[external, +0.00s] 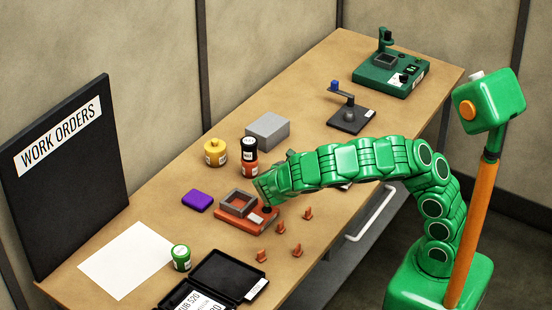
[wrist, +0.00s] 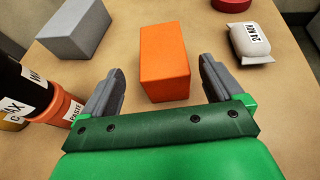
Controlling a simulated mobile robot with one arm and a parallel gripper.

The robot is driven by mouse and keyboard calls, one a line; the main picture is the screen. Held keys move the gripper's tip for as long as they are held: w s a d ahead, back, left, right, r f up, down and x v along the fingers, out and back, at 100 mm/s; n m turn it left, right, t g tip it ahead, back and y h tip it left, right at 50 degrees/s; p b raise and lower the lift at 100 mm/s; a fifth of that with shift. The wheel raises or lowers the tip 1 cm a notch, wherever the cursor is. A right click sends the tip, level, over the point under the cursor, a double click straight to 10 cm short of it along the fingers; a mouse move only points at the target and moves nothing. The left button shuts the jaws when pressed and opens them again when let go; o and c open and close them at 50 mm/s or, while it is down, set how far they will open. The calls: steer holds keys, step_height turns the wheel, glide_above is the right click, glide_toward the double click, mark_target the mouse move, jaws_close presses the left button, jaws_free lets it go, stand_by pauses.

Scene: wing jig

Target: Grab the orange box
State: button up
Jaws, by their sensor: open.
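The orange box (wrist: 165,62) stands on the tan table in the wrist view, ahead of my gripper and between the lines of its two fingers. My gripper (wrist: 161,68) is open and empty, with one grey finger to the left of the box and one to the right. I see gaps of table between the fingers and the box's sides. In the external view the green arm reaches over the table; the orange box does not show there, and my gripper's fingers are mostly hidden behind the arm.
A grey box (wrist: 76,30) stands left of the orange box. Stacked labelled cans (wrist: 50,103) stand close by my left finger. A white labelled packet (wrist: 250,42) lies to the right, with a red round thing (wrist: 234,5) beyond. A red-orange fixture (external: 250,217) lies below the arm.

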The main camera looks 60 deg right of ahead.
steer(key=shift+s+r+x, duration=0.1)
steer(key=shift+r+x, duration=0.05)
steer(key=shift+x, duration=1.2)
steer(key=shift+s+r+x, duration=0.1)
steer(key=shift+s+x, duration=0.05)
steer(key=shift+x, duration=1.2)
steer(key=shift+w+d+f, duration=0.1)
steer(key=shift+d+f, duration=0.15)
steer(key=shift+d, duration=0.45)
steer(key=shift+c, duration=0.4)
steer(key=c, duration=1.1)
steer(key=shift+r, duration=0.1)
